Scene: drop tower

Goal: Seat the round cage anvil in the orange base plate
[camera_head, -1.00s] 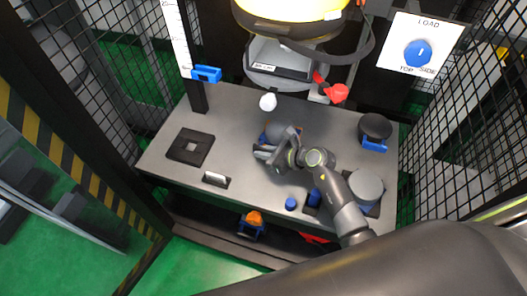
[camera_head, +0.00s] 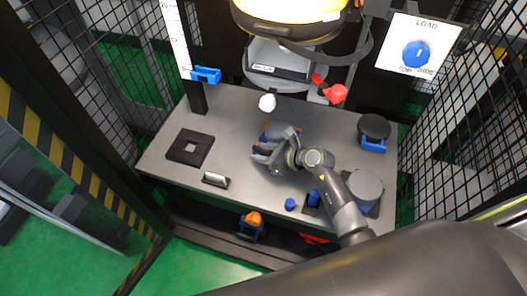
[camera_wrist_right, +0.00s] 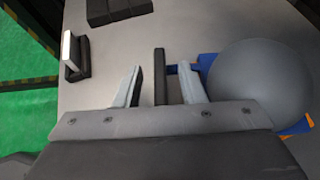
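A grey rounded body (camera_head: 281,130), which I take for the round cage anvil, sits at the orange base plate (camera_head: 263,138) in the middle of the bench. In the right wrist view the grey body (camera_wrist_right: 262,82) is at the right, with blue parts and orange corners (camera_wrist_right: 300,127) under it. How fully it is seated is hidden. My right gripper (camera_head: 262,153) is just beside it, towards the front left. In the wrist view its fingers are apart, with a dark upright bar (camera_wrist_right: 160,77) between them and gaps on both sides. My left gripper is not in view.
A black square block with a hole (camera_head: 190,147) lies at the left. A small holder with a white piece (camera_head: 215,179) is near the front edge. A black disc (camera_head: 375,126) and grey cylinder (camera_head: 364,187) stand at the right. The tower head (camera_head: 290,25) hangs above the back.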

